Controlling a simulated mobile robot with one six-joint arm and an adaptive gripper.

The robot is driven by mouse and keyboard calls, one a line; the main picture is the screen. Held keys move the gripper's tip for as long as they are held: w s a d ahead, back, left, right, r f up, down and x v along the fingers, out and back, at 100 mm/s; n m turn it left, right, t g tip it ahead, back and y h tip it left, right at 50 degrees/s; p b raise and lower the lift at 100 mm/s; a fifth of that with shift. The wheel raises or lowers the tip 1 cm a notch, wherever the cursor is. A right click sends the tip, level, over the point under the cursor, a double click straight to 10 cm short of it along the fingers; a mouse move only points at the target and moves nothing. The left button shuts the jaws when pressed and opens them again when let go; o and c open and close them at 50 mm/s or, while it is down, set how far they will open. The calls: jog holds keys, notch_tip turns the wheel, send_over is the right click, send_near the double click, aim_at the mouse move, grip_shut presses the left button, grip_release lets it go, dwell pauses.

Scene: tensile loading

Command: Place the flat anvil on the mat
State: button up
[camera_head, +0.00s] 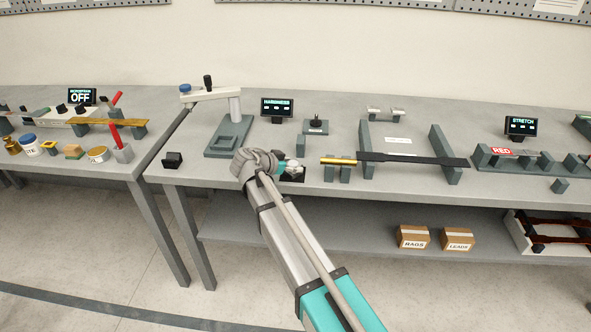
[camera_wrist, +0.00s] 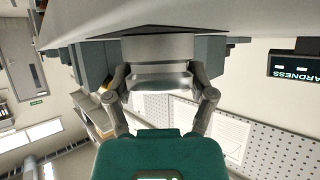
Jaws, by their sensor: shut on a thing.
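My gripper (camera_head: 285,167) is low over the front of the middle bench. In the wrist view its two fingers (camera_wrist: 161,95) are shut on a grey metal round piece, which looks like the flat anvil (camera_wrist: 160,72); it shows as a small silvery shape (camera_head: 294,163) in the head view. A small black mat (camera_head: 292,178) lies on the bench right under the gripper and anvil, partly hidden by them. The anvil is over or at the mat; I cannot tell whether it touches it.
The hardness tester (camera_head: 228,130) stands behind left, its HARDNESS screen (camera_head: 277,108) behind. A black holder (camera_head: 173,160) sits at the left front. The bench's front edge is close to the mat.

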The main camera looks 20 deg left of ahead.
dwell(0.4)
jog(key=o, duration=1.3)
jog(key=shift+c, duration=0.2)
jog(key=shift+s+a+r+p, duration=0.2)
jog(key=shift+s+r+p, duration=0.15)
jog(key=shift+s, duration=0.05)
jog(key=p+v, duration=0.5)
jog(key=v, duration=0.6)
jog(key=shift+s+f, duration=0.1)
jog(key=shift+f, duration=0.05)
